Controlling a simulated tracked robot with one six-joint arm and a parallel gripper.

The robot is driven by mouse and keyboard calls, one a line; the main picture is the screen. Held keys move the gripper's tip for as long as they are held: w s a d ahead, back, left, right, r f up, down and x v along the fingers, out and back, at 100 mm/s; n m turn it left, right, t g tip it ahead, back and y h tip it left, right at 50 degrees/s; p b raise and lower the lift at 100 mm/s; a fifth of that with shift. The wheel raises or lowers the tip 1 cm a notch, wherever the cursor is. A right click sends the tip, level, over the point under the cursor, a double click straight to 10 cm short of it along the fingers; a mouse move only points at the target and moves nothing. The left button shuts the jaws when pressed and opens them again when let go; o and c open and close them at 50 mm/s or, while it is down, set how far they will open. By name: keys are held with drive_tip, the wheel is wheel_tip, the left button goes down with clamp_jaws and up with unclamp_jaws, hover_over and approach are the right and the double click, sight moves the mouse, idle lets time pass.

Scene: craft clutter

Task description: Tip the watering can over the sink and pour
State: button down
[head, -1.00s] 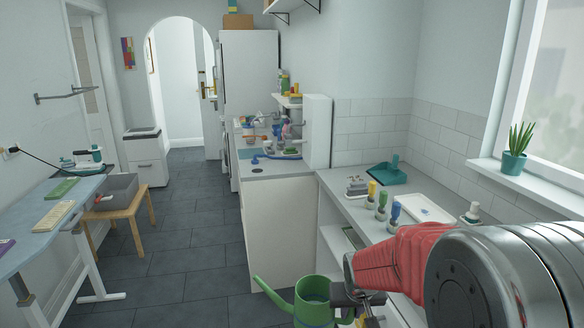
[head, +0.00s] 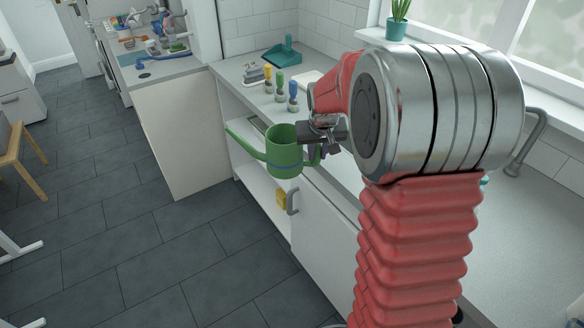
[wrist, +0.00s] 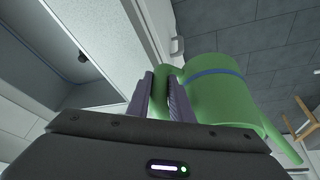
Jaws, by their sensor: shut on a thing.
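The green watering can (head: 284,160) has a blue band and a long spout pointing left. It is held upright or nearly so, in front of the counter and above the floor. My gripper (head: 316,150) is shut on its handle at the right side. In the wrist view, the two fingers of my gripper (wrist: 160,92) close around the handle, and the can's green body (wrist: 218,95) is just right of them. A grey curved pipe (head: 530,140), like a tap, rises at the right end of the counter. I cannot make out a sink basin; my arm hides part of the counter.
Several small bottles (head: 280,88) and a teal dustpan (head: 282,54) stand on the counter (head: 515,225) behind the can. A potted plant (head: 397,22) is on the windowsill.

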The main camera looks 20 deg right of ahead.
drive_tip(key=s+d, duration=0.1)
drive_tip(key=d, duration=0.3)
drive_tip(key=s+d+r+m, duration=0.1)
drive_tip(key=d, duration=0.3)
drive_tip(key=s+d+m, duration=0.1)
drive_tip(key=s+d, duration=0.1)
drive_tip(key=d, duration=0.2)
drive_tip(key=shift+r+h, duration=0.25)
drive_tip(key=shift+h, duration=0.15)
drive_tip(key=s+d+r+m+g+h, duration=0.2)
drive_tip(key=s+d+m, duration=0.5)
drive_tip(key=s+d, duration=2.1)
drive_tip(key=shift+s+r+m+g, duration=0.3)
drive_tip(key=shift+s+r+m, duration=0.1)
drive_tip(key=shift+s, duration=0.3)
drive_tip(key=shift+s+d+r+g, duration=0.1)
drive_tip(key=shift+s+r+g, duration=0.1)
drive_tip(key=shift+g, duration=0.35)
drive_tip(key=shift+s+d+r+g, duration=0.1)
drive_tip(key=shift+s+r+g, duration=0.1)
drive_tip(key=shift+g, duration=0.35)
